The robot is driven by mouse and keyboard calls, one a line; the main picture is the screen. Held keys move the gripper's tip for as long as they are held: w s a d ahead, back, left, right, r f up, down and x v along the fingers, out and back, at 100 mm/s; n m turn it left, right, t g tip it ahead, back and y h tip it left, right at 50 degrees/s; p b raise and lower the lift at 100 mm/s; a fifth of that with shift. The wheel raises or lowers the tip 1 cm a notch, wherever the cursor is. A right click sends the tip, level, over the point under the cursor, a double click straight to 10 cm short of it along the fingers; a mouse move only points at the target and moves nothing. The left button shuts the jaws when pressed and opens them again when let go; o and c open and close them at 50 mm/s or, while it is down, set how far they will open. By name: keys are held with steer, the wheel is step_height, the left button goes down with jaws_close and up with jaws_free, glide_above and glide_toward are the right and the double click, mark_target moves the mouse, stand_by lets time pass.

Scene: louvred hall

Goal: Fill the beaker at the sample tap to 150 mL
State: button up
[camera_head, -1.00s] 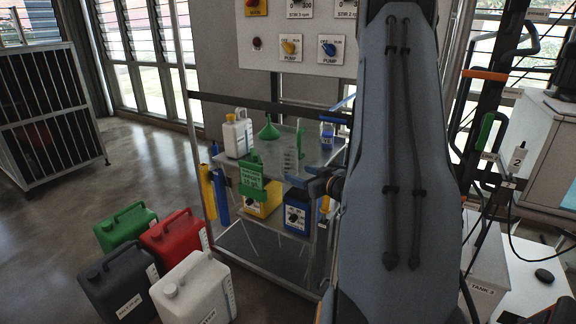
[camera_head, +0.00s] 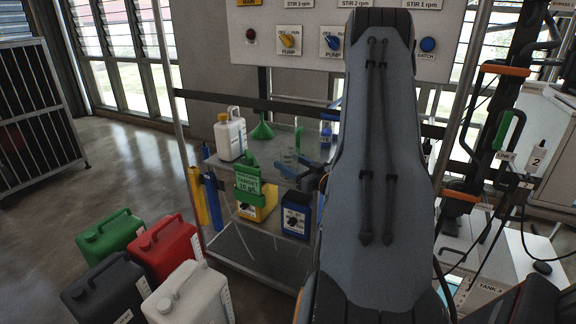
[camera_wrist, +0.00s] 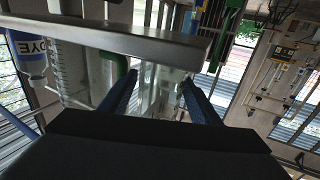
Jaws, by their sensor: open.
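A clear glass vessel, likely the beaker, (camera_wrist: 158,84) shows between the two blue fingers of my gripper (camera_wrist: 158,92) in the wrist view. The fingers are spread. I cannot tell whether either touches the glass. In the head view my gripper (camera_head: 302,170) is at the front edge of the cart's top shelf, partly behind my own arm. Clear glassware (camera_head: 288,156) stands on that shelf just behind the fingers. Its fill level is not readable. I cannot pick out the sample tap for sure.
Jerrycans, including a red one (camera_head: 168,248), stand on the floor at front left. Tank 3 (camera_head: 490,284) is at right.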

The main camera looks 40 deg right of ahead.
steer(key=shift+w+a+r+p, duration=0.15)
steer(key=shift+w+p, duration=0.25)
steer(key=shift+w, duration=1.7)
steer(key=shift+c, duration=0.4)
steer(key=c, duration=0.7)
steer(key=shift+c, duration=0.2)
steer(key=shift+r, duration=0.1)
